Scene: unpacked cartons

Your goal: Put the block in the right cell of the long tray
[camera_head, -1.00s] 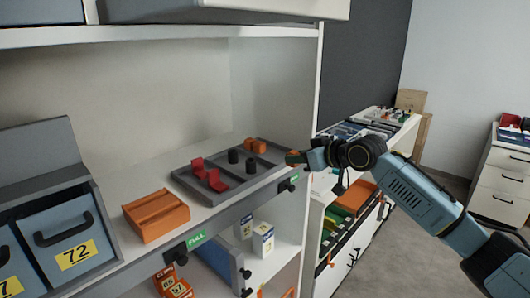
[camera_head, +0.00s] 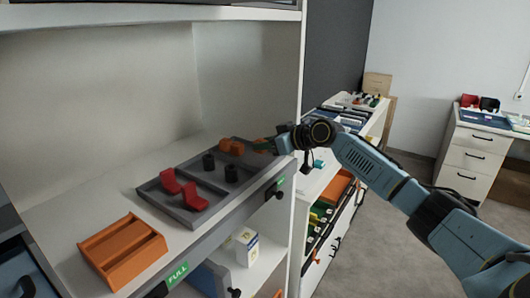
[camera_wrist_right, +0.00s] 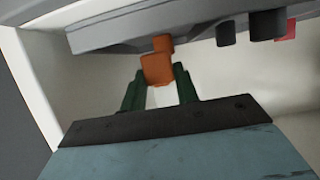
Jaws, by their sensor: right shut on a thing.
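The long grey tray (camera_head: 152,199) lies on the shelf. My right gripper (camera_head: 266,145) is at the tray's right end, beside those orange blocks. It is shut on an orange block, seen between the green fingers in the right wrist view (camera_wrist_right: 158,69). Another orange piece (camera_wrist_right: 163,43) shows just beyond it there. I cannot tell whether the held block touches the tray. My left gripper is out of view.
An orange divided tray (camera_head: 124,252) stands left of the long tray on the same shelf. The shelf's side wall (camera_head: 300,60) rises behind the right end. A white box (camera_head: 246,247) stands on the shelf below. A lower cabinet (camera_head: 330,205) with colored bins is at right.

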